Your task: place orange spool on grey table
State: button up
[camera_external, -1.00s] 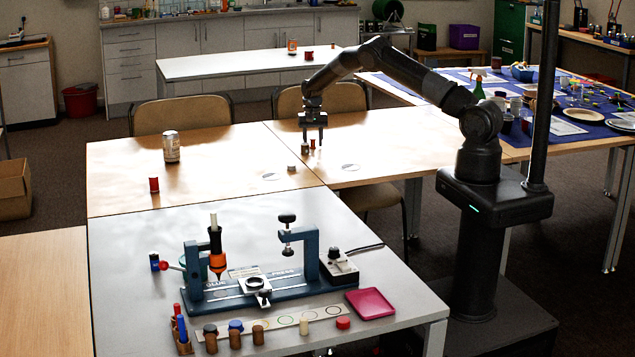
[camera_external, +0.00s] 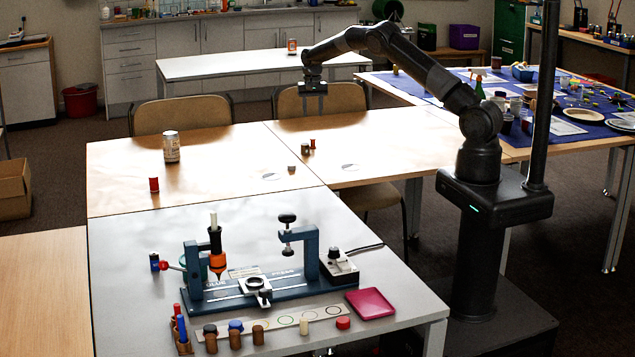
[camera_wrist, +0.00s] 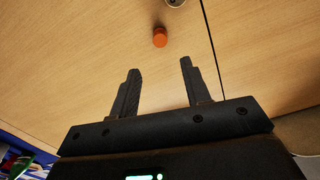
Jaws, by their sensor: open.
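An orange spool (camera_wrist: 160,37) stands on the wooden table, ahead of my fingertips in the wrist view. It seems to be the small reddish spool (camera_external: 312,144) in the external view. My gripper (camera_external: 313,112) is above the far part of the wooden table, with its fingers pointing down. In the wrist view my gripper (camera_wrist: 157,70) is open, with nothing between its fingers. The grey table (camera_external: 130,290) is the near one, with a blue glue press on it.
A brown spool (camera_external: 305,147) stands close beside the reddish one, and a grey piece (camera_external: 291,168) is nearer. A can (camera_external: 171,146) and red spool (camera_external: 154,184) stand to the left. The glue press (camera_external: 265,285) and pink tray (camera_external: 370,303) occupy the grey table; its left part has free room.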

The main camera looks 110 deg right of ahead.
jog(key=w+a+r+n+t, duration=0.1)
jog(key=w+a+r+n, duration=0.1)
jog(key=w+a+r, duration=0.35)
jog(key=w+a+r+n, duration=0.2)
jog(key=w+a+r, duration=0.1)
jog(key=a+r, duration=0.55)
jog(key=w+a+r+n+t, duration=0.15)
jog(key=w+a+r, duration=0.3)
jog(key=a, duration=0.55)
jog(key=s+a+r+n, duration=0.1)
jog(key=a+r+n, duration=0.35)
jog(key=a, duration=0.85)
jog(key=s+a+r+n+t, duration=0.1)
jog(key=s+a+r+n, duration=0.15)
jog(key=a, duration=0.65)
jog(key=s+a+r+n+t, duration=0.15)
jog(key=s+a, duration=0.25)
jog(key=a, duration=0.5)
jog(key=s+a+f+n, duration=0.3)
jog(key=s+a+n, duration=0.3)
jog(key=s+a, duration=0.6)
jog(key=shift+s+f+t, duration=0.25)
jog(key=shift+f+t, duration=0.05)
jog(key=shift+f, duration=0.1)
